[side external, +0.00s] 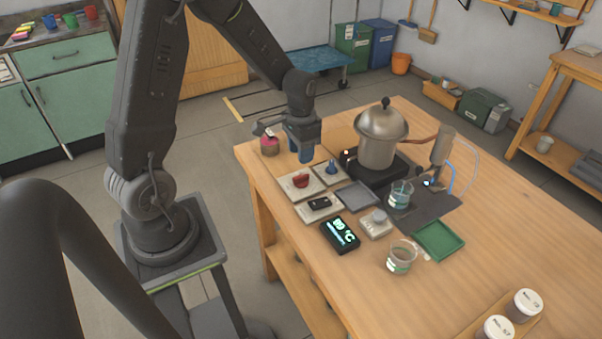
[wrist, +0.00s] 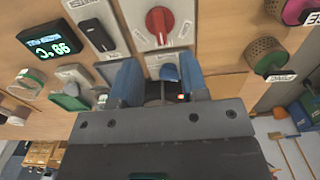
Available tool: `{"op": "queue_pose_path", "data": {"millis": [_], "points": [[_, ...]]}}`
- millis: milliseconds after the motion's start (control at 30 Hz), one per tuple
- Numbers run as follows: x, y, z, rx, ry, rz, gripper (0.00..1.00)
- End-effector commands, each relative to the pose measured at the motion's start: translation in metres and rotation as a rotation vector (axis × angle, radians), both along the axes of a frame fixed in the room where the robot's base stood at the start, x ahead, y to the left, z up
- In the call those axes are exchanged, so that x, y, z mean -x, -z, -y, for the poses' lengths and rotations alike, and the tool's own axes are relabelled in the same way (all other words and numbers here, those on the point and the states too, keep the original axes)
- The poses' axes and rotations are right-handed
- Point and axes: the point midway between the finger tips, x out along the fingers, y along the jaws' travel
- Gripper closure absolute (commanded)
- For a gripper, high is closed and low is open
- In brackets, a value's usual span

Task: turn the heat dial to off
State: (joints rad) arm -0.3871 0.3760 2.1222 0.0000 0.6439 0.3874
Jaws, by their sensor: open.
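A red dial (side external: 300,181) sits on a pale plate near the table's left edge; it also shows at the top of the wrist view (wrist: 159,22). A smaller blue knob (side external: 331,167) is on another pale plate beside it, and in the wrist view it appears between the fingers (wrist: 169,72). I cannot read which one is labelled heat. My gripper (side external: 305,150) points down with blue fingers, just beyond the red dial and left of the blue knob in the side view. In the wrist view the fingers (wrist: 160,82) are apart, with nothing clearly held.
A metal pot (side external: 378,150) stands on a black hotplate (side external: 403,171) behind the controls. A black switch (side external: 320,203), a lit temperature display (side external: 341,236), a glass beaker (side external: 401,258) and a green tray (side external: 440,240) are nearby.

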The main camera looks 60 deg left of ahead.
Motion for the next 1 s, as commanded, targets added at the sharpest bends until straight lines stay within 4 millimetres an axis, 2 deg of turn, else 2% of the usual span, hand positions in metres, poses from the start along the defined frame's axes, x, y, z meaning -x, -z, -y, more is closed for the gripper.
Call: {"op": "queue_pose_path", "data": {"millis": [33,200,400,600,833,1000], "points": [[0.001,0.012,0.001,0.002,0.000,-0.006,0.60],[0.001,0.045,0.001,0.002,0.000,-0.004,0.60],[0.000,0.070,0.000,0.001,0.000,-0.003,0.60],[0.000,0.079,0.000,0.000,0.000,0.000,0.60],[0.000,0.079,0.000,0.000,0.000,0.001,0.60],[0.000,0.079,0.000,0.000,0.000,0.001,0.76]]}}
